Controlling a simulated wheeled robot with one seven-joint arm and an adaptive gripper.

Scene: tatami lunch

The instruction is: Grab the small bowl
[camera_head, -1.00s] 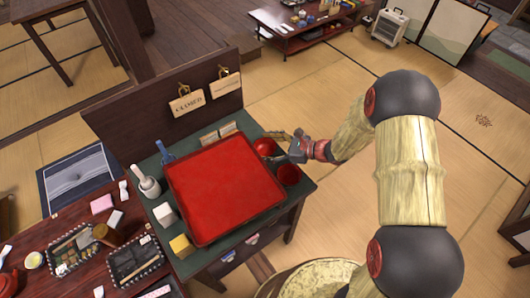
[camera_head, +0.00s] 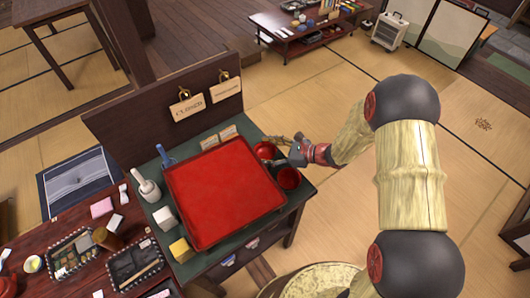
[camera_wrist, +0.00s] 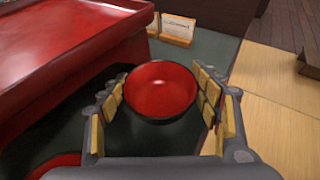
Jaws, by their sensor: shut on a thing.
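A small round bowl (camera_head: 265,150), red inside with a dark rim, stands at the right back of the green-topped table, beside the red tray. In the wrist view the bowl (camera_wrist: 160,88) sits between my two padded fingers. My gripper (camera_head: 281,149) is shut on it, one finger on each side; it also shows in the wrist view (camera_wrist: 165,110). The bowl looks upright and empty. A second red bowl (camera_head: 289,178) stands just in front of it, and only its edge (camera_wrist: 58,165) shows at the lower left of the wrist view.
The large red tray (camera_head: 225,190) fills the middle of the table, close to the bowl's left. Small cards (camera_head: 219,137) stand behind it, before a dark upright panel (camera_head: 130,118). Open floor is right.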

